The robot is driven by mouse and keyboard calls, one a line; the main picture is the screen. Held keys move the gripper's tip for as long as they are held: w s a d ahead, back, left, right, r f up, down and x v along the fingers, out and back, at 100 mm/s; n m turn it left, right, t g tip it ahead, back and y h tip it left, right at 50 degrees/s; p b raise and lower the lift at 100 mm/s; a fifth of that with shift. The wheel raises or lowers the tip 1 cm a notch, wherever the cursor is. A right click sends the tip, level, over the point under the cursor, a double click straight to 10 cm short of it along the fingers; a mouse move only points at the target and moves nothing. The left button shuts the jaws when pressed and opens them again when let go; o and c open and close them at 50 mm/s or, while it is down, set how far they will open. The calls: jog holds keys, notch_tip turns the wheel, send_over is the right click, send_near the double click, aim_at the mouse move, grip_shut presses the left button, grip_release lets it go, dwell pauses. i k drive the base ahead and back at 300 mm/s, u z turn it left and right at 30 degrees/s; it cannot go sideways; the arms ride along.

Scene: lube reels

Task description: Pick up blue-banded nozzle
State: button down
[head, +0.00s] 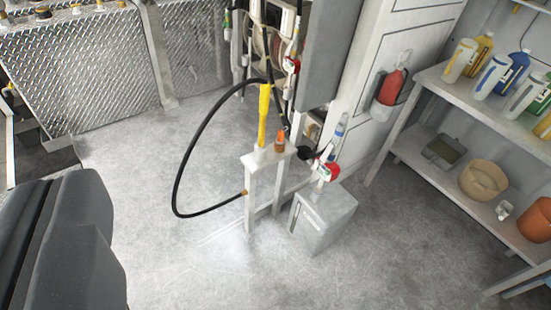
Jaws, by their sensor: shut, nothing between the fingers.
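A slim pale nozzle with a blue band (340,128) stands upright but tilted near the middle, just right of the small white stand. It is small in the picture, and its lower end merges with a red and white fitting (326,170), so I cannot tell how they join. The dark grey body at the lower left is part of my own arm. My gripper's fingers do not show in this view. Nothing of mine is near the nozzle.
A white stand (251,200) carries a yellow handle (264,115) and an orange-topped item (280,142). A black hose (176,185) loops out left. A grey box (322,220) sits on the floor. Shelves (400,148) with bottles are right. The floor front and left is clear.

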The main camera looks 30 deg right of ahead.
aim_at(329, 164)
jog(key=u, duration=0.6)
jog(key=i, duration=2.75)
jog(key=z, duration=3.05)
jog(key=i, duration=1)
jog(key=z, duration=0.2)
